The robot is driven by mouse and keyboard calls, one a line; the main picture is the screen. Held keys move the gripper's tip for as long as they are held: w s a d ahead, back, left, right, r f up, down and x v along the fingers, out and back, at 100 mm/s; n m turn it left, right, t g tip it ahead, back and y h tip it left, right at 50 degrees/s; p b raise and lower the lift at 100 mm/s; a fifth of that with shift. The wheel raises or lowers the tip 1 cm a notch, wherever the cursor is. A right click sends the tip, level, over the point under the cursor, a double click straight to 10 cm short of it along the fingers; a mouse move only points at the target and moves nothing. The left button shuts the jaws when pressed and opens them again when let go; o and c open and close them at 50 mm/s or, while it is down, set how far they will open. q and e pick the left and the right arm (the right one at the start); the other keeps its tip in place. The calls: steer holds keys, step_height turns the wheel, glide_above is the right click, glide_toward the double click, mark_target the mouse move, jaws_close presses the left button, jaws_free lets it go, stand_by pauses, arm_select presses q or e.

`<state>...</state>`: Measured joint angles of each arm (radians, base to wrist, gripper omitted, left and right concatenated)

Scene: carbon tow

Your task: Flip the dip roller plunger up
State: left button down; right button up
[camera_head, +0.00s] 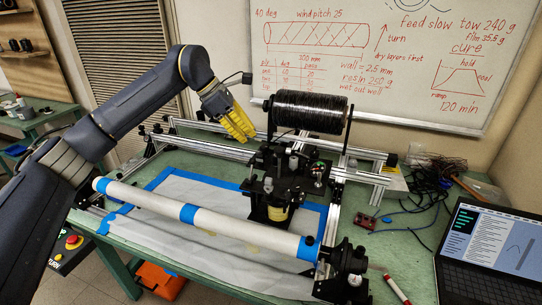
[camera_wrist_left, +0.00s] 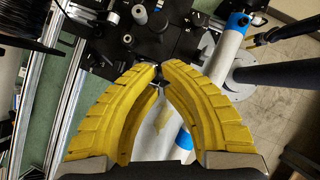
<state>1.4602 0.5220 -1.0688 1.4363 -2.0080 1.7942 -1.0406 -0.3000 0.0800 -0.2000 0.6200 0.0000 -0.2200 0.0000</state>
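The black carriage (camera_head: 285,182) with the dip roller parts stands behind the white tube, under the black tow spool (camera_head: 310,112). Small grey posts and knobs stick up from it. The plunger is too small to single out in the head view. The wrist view shows the carriage plate (camera_wrist_left: 112,35) from above, with a grey cylindrical knob (camera_wrist_left: 140,14). My left gripper (camera_head: 248,132) has yellow fingers and hangs above and left of the carriage, clear of it. In the wrist view its fingertips (camera_wrist_left: 159,70) nearly meet, with nothing seen between them. My right gripper is not in view.
The white tube (camera_head: 240,225) with blue tape bands lies across the front over a white sheet (camera_head: 165,215). Aluminium rails (camera_head: 215,143) run behind. A laptop (camera_head: 495,245), red marker (camera_head: 397,290) and cables (camera_head: 425,180) lie at the right.

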arm_select(q)
steer(key=shift+s+d+f, duration=0.1)
steer(key=shift+d+f, duration=0.3)
steer(key=shift+f, duration=0.05)
glide_toward(279, 175)
steer(key=shift+w+d+f, duration=0.45)
steer(key=shift+d+f, duration=0.35)
steer(key=shift+d, duration=0.05)
